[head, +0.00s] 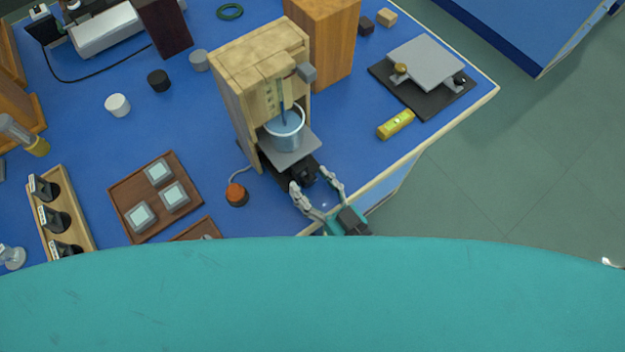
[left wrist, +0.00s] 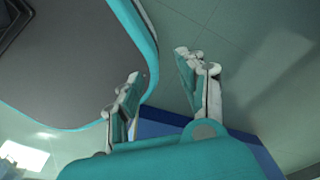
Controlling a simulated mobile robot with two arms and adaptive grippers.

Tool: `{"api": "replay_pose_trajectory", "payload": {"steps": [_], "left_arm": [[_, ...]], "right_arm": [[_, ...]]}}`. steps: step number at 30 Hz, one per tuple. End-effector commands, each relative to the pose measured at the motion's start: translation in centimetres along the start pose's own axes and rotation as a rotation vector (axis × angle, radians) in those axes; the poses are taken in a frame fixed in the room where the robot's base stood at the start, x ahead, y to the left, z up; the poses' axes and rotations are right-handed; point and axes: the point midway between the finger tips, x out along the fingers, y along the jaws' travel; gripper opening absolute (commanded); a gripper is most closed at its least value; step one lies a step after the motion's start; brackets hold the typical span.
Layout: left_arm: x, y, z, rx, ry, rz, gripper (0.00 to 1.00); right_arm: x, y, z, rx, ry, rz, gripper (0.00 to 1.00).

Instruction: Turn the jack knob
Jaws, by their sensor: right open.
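A wooden stand (head: 235,100) on the blue bench holds a metal cup (head: 287,130) above a grey jack plate (head: 293,153). A black knob (head: 304,174) sticks out at the front under that plate. My right gripper (head: 312,180) is open, with its fingers on either side of the knob; contact cannot be made out. My left gripper (left wrist: 160,68) shows only in the left wrist view, open and empty above the floor.
An orange button (head: 236,195) with a cable lies left of the stand. A brown tray (head: 155,215) holds several grey-framed squares. A yellow level (head: 395,125) lies near the bench's right edge. A wooden block (head: 325,40) stands behind. Open floor lies right of the bench.

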Motion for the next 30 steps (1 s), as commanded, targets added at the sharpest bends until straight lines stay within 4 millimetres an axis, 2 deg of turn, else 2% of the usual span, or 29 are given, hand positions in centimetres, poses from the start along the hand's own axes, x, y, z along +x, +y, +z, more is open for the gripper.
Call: {"api": "replay_pose_trajectory", "payload": {"steps": [4,9,21,30], "left_arm": [[-0.07,0.25,1.07,-0.001,-0.016,0.003,0.40],[-0.06,0.27,1.32,-0.001,-0.021,0.003,0.40],[-0.04,0.18,0.73,0.000,-0.011,0.002,0.40],[-0.33,0.15,0.49,0.000,-0.008,0.002,0.40]], "right_arm": [[0.28,0.00,-0.02,0.000,0.000,0.000,0.57],[0.25,0.00,-0.01,0.000,0.000,0.000,0.56],[0.22,0.02,-0.01,0.000,0.001,0.000,0.04],[0.22,0.01,-0.08,0.038,0.000,0.000,0.01]]}}
